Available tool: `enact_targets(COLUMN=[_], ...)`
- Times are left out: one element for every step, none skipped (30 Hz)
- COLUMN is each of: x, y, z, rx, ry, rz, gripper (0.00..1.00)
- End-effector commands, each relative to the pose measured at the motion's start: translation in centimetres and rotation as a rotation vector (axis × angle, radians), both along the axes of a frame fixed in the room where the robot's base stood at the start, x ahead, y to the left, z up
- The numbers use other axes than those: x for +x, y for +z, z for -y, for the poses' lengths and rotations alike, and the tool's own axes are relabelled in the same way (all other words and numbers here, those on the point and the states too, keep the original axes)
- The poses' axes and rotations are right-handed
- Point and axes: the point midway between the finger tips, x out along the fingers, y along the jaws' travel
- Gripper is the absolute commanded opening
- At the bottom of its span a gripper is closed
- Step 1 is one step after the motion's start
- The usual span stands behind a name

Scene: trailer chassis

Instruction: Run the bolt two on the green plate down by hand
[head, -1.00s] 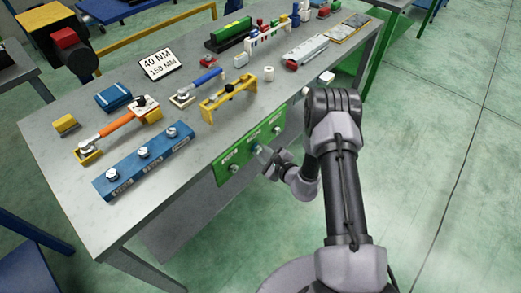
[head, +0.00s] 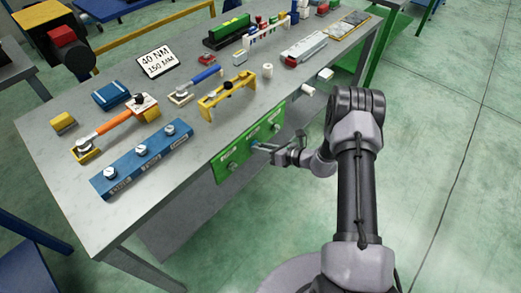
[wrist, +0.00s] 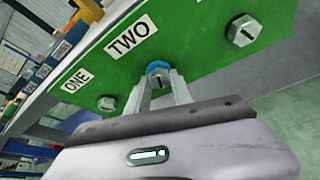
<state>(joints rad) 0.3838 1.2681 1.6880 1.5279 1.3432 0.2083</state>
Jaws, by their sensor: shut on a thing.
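The green plate (head: 224,172) hangs on the front edge of the bench and fills much of the wrist view (wrist: 195,50). Bolt two (wrist: 157,68) sits in it below the TWO label (wrist: 131,38), with a blue ring around its head. My gripper (wrist: 160,80) is shut on bolt two, its fingers on either side of the head. In the head view my gripper (head: 262,147) reaches the plate's middle from the right, and bolt two is too small to tell there. How far bolt two stands off the plate is unclear.
Bolt one (wrist: 107,103) and a third bolt (wrist: 243,30) flank bolt two on the plate. A blue bar with several bolts (head: 148,160), a yellow bracket (head: 228,95) and an orange-handled wrench (head: 115,123) lie on the bench. The floor at the right is clear.

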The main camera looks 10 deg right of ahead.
Motion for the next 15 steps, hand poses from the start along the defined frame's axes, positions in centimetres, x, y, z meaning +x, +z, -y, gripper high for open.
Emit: enact_targets(x=[-0.09,-0.04,-0.05,-0.07,-0.04,-0.04,-0.04,-0.04,-0.01,-0.03,-0.02,0.02,0.02,0.02,0.04], y=[-0.42,-0.41,-0.44,-0.48,-0.50,-0.52,-0.56,-0.59,-0.60,-0.64,-0.65,-0.65,-0.69,-0.69,-0.72], z=[0.15,0.17,0.16,0.16,0.19,0.20,0.22,0.24,0.25,0.26,0.26,0.27,0.27,0.27,0.28], rx=[0.031,0.055,0.086,0.109,0.132,0.163,0.187,0.210,0.240,0.263,0.286,0.317,0.339,0.364,0.393], ry=[0.000,-0.001,-0.001,-0.001,-0.002,-0.002,-0.002,-0.002,-0.003,-0.002,-0.002,-0.002,-0.001,-0.002,-0.002], rz=[-0.027,-0.042,-0.066,-0.082,-0.099,-0.122,-0.139,-0.156,-0.177,-0.195,-0.212,-0.233,-0.250,-0.267,-0.289], gripper=[0.00,0.00,0.00,0.00,0.00,0.00,0.00,0.00,0.00,0.00,0.00,0.00,0.00,0.00,0.00])
